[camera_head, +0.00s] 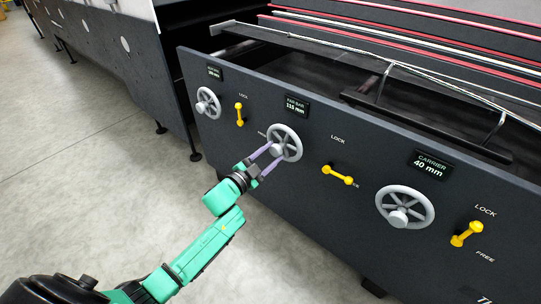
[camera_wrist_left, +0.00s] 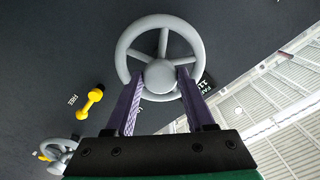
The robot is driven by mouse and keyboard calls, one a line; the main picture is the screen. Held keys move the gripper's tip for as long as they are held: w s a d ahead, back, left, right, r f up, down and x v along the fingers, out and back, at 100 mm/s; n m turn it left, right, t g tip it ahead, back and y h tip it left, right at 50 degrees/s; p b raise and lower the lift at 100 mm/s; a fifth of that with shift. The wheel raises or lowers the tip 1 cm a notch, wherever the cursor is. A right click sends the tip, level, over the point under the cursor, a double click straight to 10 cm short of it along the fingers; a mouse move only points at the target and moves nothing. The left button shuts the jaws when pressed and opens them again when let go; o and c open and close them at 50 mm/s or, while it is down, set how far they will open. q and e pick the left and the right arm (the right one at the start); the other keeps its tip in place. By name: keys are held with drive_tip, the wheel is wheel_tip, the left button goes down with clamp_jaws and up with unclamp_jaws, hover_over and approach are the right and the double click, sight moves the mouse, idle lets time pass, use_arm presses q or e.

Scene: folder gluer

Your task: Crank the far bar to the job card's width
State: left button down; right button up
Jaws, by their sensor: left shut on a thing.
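The far bar handwheel (camera_head: 291,132) is a grey spoked wheel on the dark panel, under a display (camera_head: 297,106) that reads FAR BAR and what looks like 115 or 118 mm. My left gripper (camera_head: 273,156) reaches it from the lower left, its two purple fingers shut on the wheel's central hub. In the left wrist view the wheel (camera_wrist_left: 124,50) fills the upper middle, with a finger on each side of the round hub (camera_wrist_left: 160,76). The yellow lever (camera_head: 338,175) right of this wheel lies nearly level, by the partly hidden FREE label. No job card is visible.
A similar wheel (camera_head: 208,103) and upright yellow lever (camera_head: 239,114) are to the left. The carrier wheel (camera_head: 404,207), its 40 mm display (camera_head: 431,165) and tilted lever (camera_head: 466,234) are to the right. Bars and red-edged rails lie behind the panel. The floor in front is clear.

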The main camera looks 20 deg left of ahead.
drive_tip(key=shift+s, duration=0.25)
use_arm(q)
drive_tip(key=shift+c, duration=1.3)
unclamp_jaws()
use_arm(e)
drive_tip(key=shift+d, duration=0.1)
use_arm(q)
drive_tip(key=shift+s, duration=0.1)
drive_tip(key=p+v, duration=0.1)
drive_tip(key=v, duration=1.3)
drive_tip(key=shift+s, duration=0.2)
use_arm(e)
drive_tip(key=s, duration=0.3)
drive_tip(key=shift+d, duration=0.25)
